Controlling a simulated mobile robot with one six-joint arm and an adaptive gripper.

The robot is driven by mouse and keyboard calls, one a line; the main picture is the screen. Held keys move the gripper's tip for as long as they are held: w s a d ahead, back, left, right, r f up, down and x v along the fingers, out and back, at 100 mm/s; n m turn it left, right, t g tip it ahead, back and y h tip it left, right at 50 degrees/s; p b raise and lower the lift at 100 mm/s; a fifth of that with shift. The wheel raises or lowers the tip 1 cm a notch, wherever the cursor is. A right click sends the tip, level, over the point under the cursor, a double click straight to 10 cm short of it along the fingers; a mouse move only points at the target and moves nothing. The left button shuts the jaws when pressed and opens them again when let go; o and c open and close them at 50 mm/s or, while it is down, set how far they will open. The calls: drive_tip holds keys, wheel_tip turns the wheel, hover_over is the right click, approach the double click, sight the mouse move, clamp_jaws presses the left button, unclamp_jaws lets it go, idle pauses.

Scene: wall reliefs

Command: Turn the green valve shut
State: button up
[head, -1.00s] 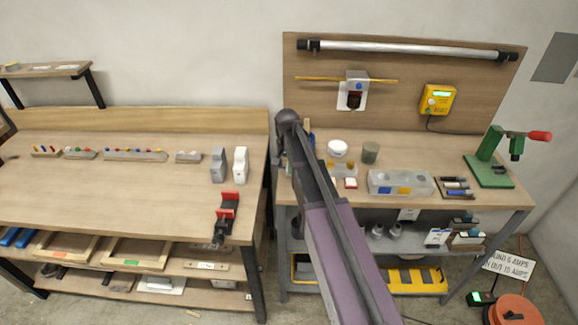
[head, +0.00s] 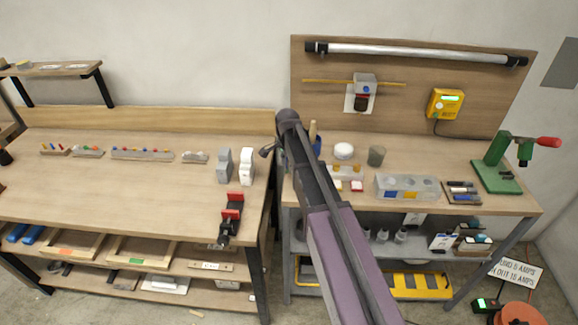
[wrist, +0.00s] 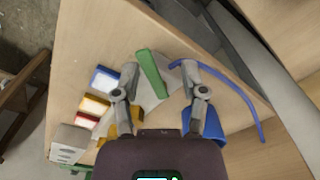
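A green bar-shaped handle (wrist: 152,73), which looks like the green valve, lies over a pale grey part in the wrist view. My gripper (wrist: 159,68) is open, with one finger on each side of the bar. The fingers look empty; I cannot tell how far above the bar they are or whether either touches it. In the head view my arm covers the valve, and only a small part of my gripper (head: 267,151) shows left of the arm.
A blue hose (wrist: 235,83) curves past the right finger, and a blue cup (wrist: 232,112) stands close by. Coloured blocks (wrist: 95,104) lie to the left.

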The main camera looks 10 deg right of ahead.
drive_tip(key=m, duration=0.2)
drive_tip(key=w+m, duration=0.1)
drive_tip(key=shift+w+a+m, duration=0.15)
drive_tip(key=shift+w+m, duration=0.05)
drive_tip(key=shift+m, duration=0.2)
drive_tip(key=m, duration=0.2)
drive_tip(key=w+m, duration=0.1)
drive_tip(key=shift+w+m, duration=0.15)
drive_tip(key=shift+m, duration=0.25)
wheel_tip(320, 180, up, 14)
drive_tip(key=p, duration=1.4)
drive_tip(key=s+d+f+n+b, duration=0.1)
drive_tip(key=s+f+n+b, duration=0.9)
drive_tip(key=s, duration=0.3)
drive_tip(key=s+d+f+n+b, duration=0.1)
drive_tip(key=s+f+n+b, duration=0.8)
drive_tip(key=s+n, duration=0.2)
drive_tip(key=shift+s+f+b, duration=0.4)
drive_tip(key=shift+s, duration=1)
drive_tip(key=w+a+r+m+p, duration=0.1)
drive_tip(key=w+r+m+p, duration=0.8)
drive_tip(key=w, duration=0.4)
drive_tip(key=w+a+r+m+p, duration=0.1)
drive_tip(key=w+r+m+p, duration=0.8)
drive_tip(key=w, duration=0.3)
drive_tip(key=shift+w+r+p, duration=0.4)
drive_tip(key=shift+r+p, duration=0.4)
drive_tip(key=shift+p, duration=0.05)
